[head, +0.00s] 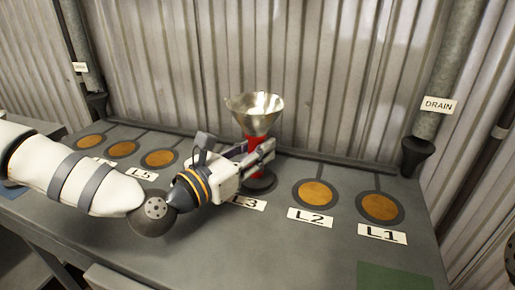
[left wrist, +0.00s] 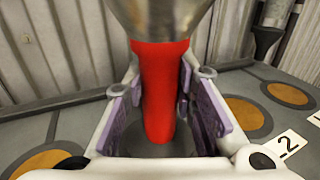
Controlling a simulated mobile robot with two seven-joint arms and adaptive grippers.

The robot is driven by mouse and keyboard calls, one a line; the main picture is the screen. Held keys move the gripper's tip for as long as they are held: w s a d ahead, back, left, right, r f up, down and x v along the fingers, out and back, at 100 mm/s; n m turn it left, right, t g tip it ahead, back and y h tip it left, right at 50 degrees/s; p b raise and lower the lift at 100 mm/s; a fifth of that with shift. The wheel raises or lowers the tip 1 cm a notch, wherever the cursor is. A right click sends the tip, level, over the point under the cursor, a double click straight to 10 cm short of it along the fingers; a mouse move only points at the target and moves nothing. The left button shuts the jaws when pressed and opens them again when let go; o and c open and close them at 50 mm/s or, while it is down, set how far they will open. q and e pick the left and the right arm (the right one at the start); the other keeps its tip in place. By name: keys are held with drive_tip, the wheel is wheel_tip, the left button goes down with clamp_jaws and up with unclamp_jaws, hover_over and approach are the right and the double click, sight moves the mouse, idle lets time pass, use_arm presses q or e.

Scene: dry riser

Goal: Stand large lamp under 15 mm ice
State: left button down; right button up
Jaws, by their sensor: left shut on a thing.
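A red-bodied thing with a wide metal funnel-shaped top (head: 254,113), which may be the large lamp, stands upright at the spot behind the L3 label. My left gripper (head: 262,150) comes in from the left and is shut around its red body. In the left wrist view the red body (left wrist: 160,85) is between the two finger pads, with the metal top above. Its lower end is partly hidden by the gripper. I can read no sign for 15 mm ice. My right gripper is not in view.
The grey bench has a row of orange discs, among them the L2 disc (head: 315,194) and the L1 disc (head: 380,207), both bare. A pipe labelled DRAIN (head: 438,106) stands at the right. A corrugated wall (head: 330,70) closes the back. A green patch (head: 392,277) lies front right.

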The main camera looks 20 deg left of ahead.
use_arm(q)
drive_tip(key=shift+w, duration=0.1)
drive_tip(key=c, duration=1.7)
unclamp_jaws()
drive_tip(key=shift+f, duration=0.15)
drive_tip(key=o, duration=0.4)
